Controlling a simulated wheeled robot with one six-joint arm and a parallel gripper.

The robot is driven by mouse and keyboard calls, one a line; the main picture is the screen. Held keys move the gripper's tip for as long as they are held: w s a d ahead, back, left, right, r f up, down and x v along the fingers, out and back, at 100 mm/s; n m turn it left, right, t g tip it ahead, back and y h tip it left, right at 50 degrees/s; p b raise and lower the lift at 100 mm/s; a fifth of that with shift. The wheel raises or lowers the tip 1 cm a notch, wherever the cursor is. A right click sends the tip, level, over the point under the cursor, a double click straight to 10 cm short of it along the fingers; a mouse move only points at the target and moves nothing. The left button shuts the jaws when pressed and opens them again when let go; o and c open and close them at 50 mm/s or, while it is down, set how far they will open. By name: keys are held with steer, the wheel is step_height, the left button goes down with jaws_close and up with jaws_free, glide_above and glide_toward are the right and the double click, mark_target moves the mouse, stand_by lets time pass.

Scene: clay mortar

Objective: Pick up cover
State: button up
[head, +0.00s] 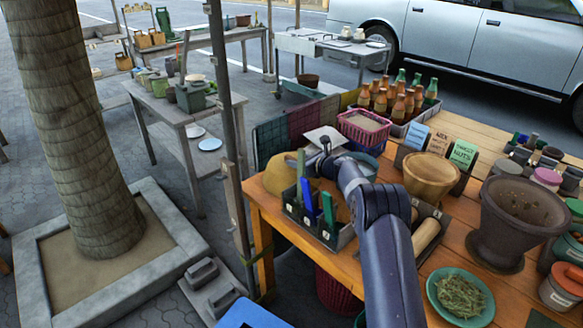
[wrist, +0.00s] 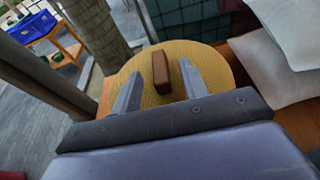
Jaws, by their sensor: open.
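The cover is a round yellow woven lid (wrist: 215,66) with a brown block handle (wrist: 161,72), in the middle of the wrist view. In the head view the cover (head: 277,177) shows as a yellow-tan dome at the table's far left corner, partly hidden. My gripper (wrist: 161,75) is open and empty, its two fingers on either side of the handle in the wrist view. I cannot tell whether the fingertips reach down to handle height. In the head view my arm reaches over the table to the cover, and the fingertips are not clear.
A caddy (head: 318,228) with blue and green upright pieces stands close in front of the cover. A pink basket (head: 364,128), a wooden bowl (head: 430,178) and a large clay mortar (head: 518,215) are to the right. A metal post (head: 228,110) rises just left of the table.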

steer(key=shift+w+a+f, duration=0.2)
steer(key=shift+w+a, duration=0.25)
steer(key=shift+a, duration=0.05)
steer(key=shift+c, duration=0.3)
jaws_close()
